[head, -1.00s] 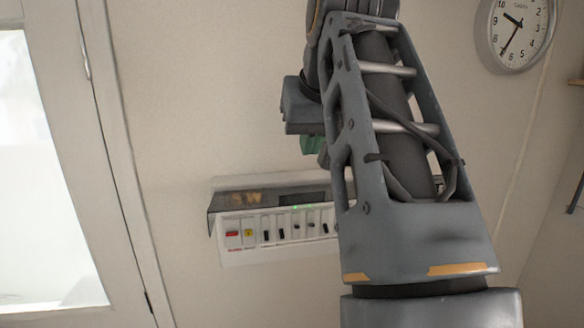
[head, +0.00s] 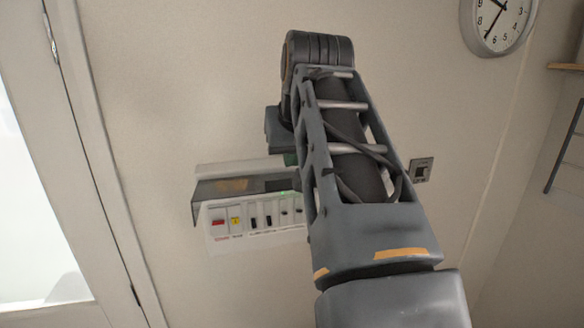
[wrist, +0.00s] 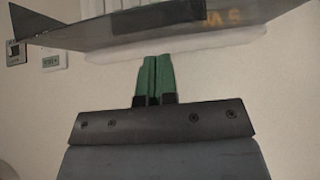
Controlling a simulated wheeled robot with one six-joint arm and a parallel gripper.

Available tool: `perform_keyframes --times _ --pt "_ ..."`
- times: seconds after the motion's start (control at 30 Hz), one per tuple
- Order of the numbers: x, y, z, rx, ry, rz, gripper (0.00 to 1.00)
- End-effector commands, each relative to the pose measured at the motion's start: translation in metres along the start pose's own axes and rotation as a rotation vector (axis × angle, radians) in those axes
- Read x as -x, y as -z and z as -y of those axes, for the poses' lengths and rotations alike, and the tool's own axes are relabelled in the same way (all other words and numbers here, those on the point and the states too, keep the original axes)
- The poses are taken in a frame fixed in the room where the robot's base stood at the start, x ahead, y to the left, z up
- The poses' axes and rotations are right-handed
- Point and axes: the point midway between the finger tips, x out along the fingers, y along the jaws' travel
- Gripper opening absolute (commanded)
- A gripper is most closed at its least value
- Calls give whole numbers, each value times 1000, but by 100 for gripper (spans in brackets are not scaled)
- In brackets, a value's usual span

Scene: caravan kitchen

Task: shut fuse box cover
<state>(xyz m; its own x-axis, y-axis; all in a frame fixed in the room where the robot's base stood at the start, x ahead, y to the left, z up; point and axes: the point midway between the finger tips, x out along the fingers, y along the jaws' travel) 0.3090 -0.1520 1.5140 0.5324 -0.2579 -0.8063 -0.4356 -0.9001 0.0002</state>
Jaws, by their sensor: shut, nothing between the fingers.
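The fuse box (head: 258,228) is on the wall at left of centre in the head view, its row of switches uncovered. Its smoky see-through cover (head: 215,187) is swung up and sticks out above the switches. The box's right end is hidden behind my arm. My gripper (head: 290,159) shows only as a bit of green by the cover's upper right side. In the wrist view my green fingers (wrist: 153,62) are shut and empty, with their tips close to the edge of the cover (wrist: 170,28). I cannot tell whether they touch it.
A wall switch (head: 421,169) is right of my arm. A clock (head: 494,22) hangs at upper right, near a shelf (head: 566,67). A door frame (head: 88,150) stands at left.

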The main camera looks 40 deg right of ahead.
Motion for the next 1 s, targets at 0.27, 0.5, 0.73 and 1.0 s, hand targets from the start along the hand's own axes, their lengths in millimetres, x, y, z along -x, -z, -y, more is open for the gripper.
perform_keyframes --times 0.27,0.5,0.73,1.0 --pt "-14 -14 0 0 1 1 0" --pt "-16 -16 0 0 0 -1 0" --pt "-17 -17 0 0 0 -1 0" --pt "-26 -24 -1 -9 -7 -50 0"
